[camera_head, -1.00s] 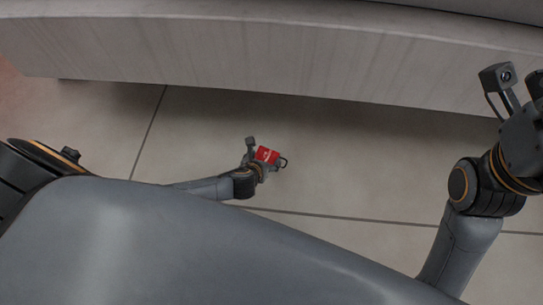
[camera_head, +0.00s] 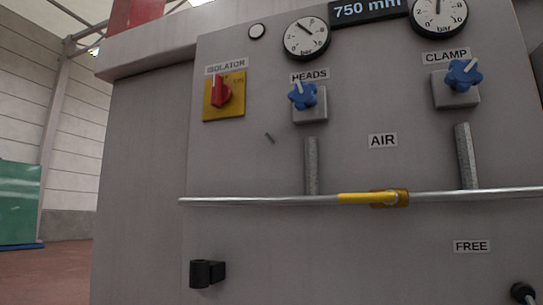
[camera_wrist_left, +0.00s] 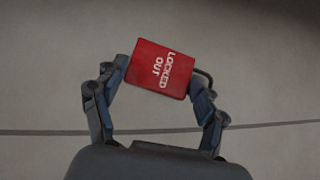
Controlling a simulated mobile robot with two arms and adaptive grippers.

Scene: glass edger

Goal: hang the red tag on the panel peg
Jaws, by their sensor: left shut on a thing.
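The red tag (camera_wrist_left: 160,69), lettered "LOCKED OUT", is between the fingers of my left gripper (camera_wrist_left: 160,78) in the left wrist view. The gripper is shut on it, and the tag sits tilted at the fingertips. A thin dark loop shows at the tag's right side. In the head view a small dark peg (camera_head: 269,137) sticks out of the grey panel (camera_head: 240,165), below and right of the isolator switch. The peg is bare. Neither gripper shows in the head view now.
A red isolator knob (camera_head: 221,92) on a yellow plate and blue knobs (camera_head: 303,95) are above the peg. A black bracket (camera_head: 207,273) is at the lower left.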

